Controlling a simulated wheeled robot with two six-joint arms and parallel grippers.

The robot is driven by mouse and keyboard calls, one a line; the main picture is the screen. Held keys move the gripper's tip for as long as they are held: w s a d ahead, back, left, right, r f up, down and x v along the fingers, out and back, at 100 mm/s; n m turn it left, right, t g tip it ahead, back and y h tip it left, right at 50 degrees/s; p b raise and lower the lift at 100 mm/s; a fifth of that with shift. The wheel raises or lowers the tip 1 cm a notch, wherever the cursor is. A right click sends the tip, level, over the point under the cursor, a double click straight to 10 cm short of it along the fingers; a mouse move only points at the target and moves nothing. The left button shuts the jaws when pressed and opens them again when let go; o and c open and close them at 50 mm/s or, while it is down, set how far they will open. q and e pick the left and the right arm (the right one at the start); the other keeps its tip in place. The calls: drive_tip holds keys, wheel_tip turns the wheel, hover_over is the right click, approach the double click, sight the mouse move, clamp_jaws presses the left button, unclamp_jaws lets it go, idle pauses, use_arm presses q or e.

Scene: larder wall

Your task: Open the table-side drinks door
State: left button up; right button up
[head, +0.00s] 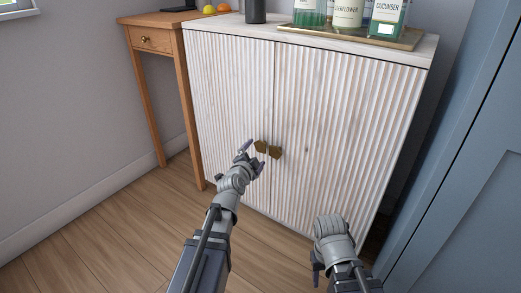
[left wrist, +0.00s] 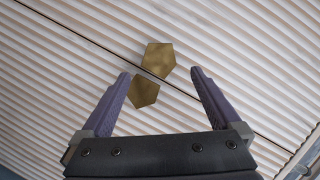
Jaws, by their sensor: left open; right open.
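The drinks cabinet has two ribbed, whitewashed doors, both shut. The table-side door (head: 226,100) is the left one, beside the wooden table. Its brass knob (head: 260,146) sits by the centre seam, next to the right door's knob (head: 275,152). My left gripper (head: 251,156) is open just in front of the left knob. In the left wrist view, the table-side knob (left wrist: 143,91) is the lower one, between the open fingers, seemingly apart from them; the other knob (left wrist: 158,58) lies beyond the seam. My right gripper (head: 319,265) is open and empty, low before the right door (head: 345,130), its fingers partly hidden.
The wooden table (head: 150,20) with a small drawer stands against the cabinet's left side. Bottles on a tray (head: 350,36) and a dark cylinder (head: 256,11) stand on top. A blue cupboard (head: 470,170) closes off the right. The floor (head: 110,235) at front left is clear.

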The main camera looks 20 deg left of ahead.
sight(260, 147)
use_arm(q)
drive_tip(key=b+x, duration=0.1)
drive_tip(key=x, duration=0.6)
clamp_jaws()
idle(0.7)
